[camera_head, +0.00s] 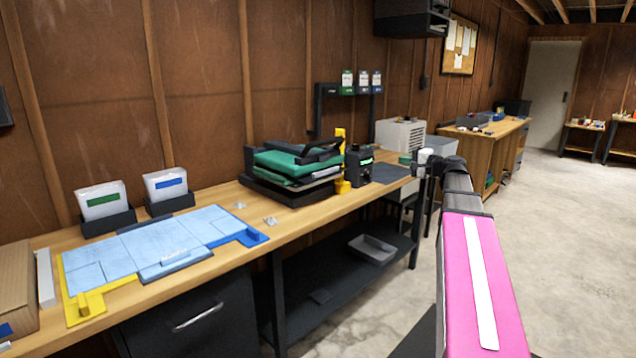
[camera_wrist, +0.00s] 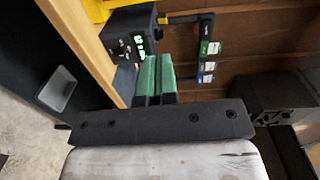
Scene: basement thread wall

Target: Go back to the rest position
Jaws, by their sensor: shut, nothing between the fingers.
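My gripper (camera_wrist: 157,75) shows in the wrist view as two green-tipped fingers side by side, shut and empty. In the head view my arm, with a pink link, rises at the lower right, and my gripper (camera_head: 405,160) is small and partly hidden near the workbench's far right end. It appears clear of the things on the workbench (camera_head: 225,262). Nothing is held.
A blue panel (camera_head: 170,245) lies in a yellow-and-blue frame at the bench's left. A press with green pads (camera_head: 290,163) and a black device (camera_head: 358,165) stand farther along. A grey tray (camera_head: 372,249) sits on the lower shelf. Concrete floor (camera_head: 575,210) is open at right.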

